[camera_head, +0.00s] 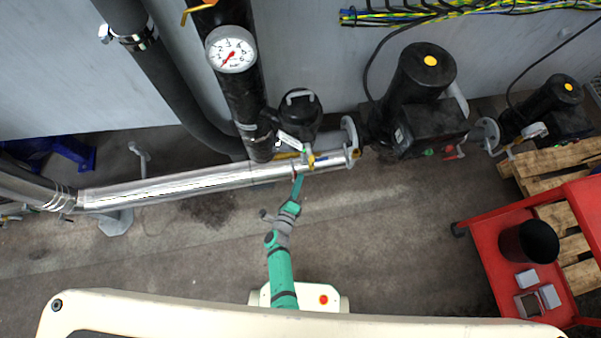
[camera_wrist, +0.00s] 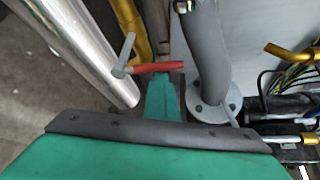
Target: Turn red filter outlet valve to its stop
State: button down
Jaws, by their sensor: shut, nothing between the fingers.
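The red valve handle (camera_wrist: 155,68) shows in the wrist view as a short red lever, lying roughly level, with a grey stem part (camera_wrist: 124,62) at its left end. It stands beside the shiny steel pipe (camera_wrist: 85,40). My gripper (camera_wrist: 162,88) is shut and empty, its green fingers just below the red handle in the picture. I cannot tell whether they touch it. In the head view my gripper (camera_head: 298,182) reaches up to the steel pipe near its right end, where only a small bit of red (camera_head: 294,174) shows beside the fingertips.
A yellow valve handle (camera_head: 310,160) sits close to my gripper. A pipe flange (camera_head: 351,142) and a black pump (camera_head: 420,95) stand to the right. A red cart (camera_head: 490,237) and wooden pallets (camera_head: 560,160) are at the far right.

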jog(key=shift+a, duration=0.25)
jog(key=d, duration=0.4)
jog(key=f+v, duration=0.1)
jog(key=v, duration=0.8)
jog(key=shift+s+f, duration=0.35)
jog(key=shift+s, duration=0.1)
jog(key=shift+a, duration=0.1)
